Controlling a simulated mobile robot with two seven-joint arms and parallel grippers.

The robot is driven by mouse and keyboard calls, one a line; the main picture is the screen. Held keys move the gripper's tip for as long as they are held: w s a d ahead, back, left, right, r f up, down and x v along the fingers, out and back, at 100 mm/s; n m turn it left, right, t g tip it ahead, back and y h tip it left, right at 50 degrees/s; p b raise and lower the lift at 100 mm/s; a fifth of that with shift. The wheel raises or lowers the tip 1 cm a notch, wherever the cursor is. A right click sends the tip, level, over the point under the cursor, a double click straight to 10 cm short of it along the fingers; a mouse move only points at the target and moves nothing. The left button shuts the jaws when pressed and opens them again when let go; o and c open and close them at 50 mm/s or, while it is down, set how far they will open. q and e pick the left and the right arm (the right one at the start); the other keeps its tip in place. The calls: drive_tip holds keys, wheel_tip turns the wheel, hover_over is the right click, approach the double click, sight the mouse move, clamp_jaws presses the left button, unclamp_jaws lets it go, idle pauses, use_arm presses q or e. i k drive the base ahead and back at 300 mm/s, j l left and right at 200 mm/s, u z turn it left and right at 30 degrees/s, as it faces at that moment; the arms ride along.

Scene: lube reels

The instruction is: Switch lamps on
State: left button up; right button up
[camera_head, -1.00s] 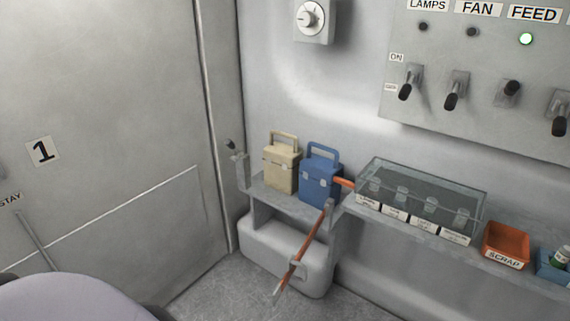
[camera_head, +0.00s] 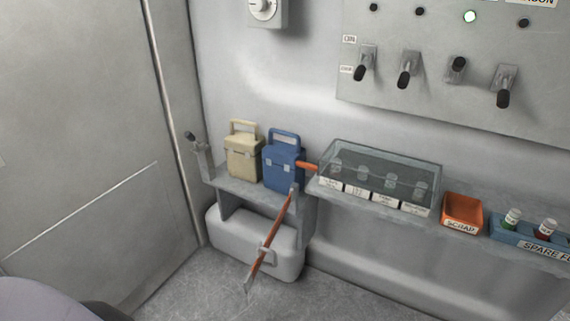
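A grey switch panel (camera_head: 430,108) is on the wall at upper right, its top labels cut off by the frame's edge. Its leftmost lever (camera_head: 361,71), the one under the LAMPS label in the earlier frame, points down. The indicator (camera_head: 373,7) above that lever is dark. The second lever (camera_head: 406,75) and the rightmost lever (camera_head: 504,95) also point down. Neither of my grippers shows in this view.
Below the panel, a shelf carries a clear-lidded case (camera_head: 380,175), an orange SCRAP bin (camera_head: 462,213) and a blue tray (camera_head: 516,233) with small bottles. A beige box (camera_head: 242,157) and a blue box (camera_head: 283,163) stand left. A red-handled bar (camera_head: 270,238) leans in front.

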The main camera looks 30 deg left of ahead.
sight(359, 74)
drive_tip(key=j+z, duration=0.35)
drive_tip(key=j, duration=0.5)
drive_tip(key=j+z, duration=0.3)
drive_tip(key=j, duration=0.55)
drive_tip(key=j+z, duration=0.5)
drive_tip(key=k+j+z, duration=0.1)
drive_tip(key=j+z, duration=0.35)
drive_tip(key=j, duration=0.25)
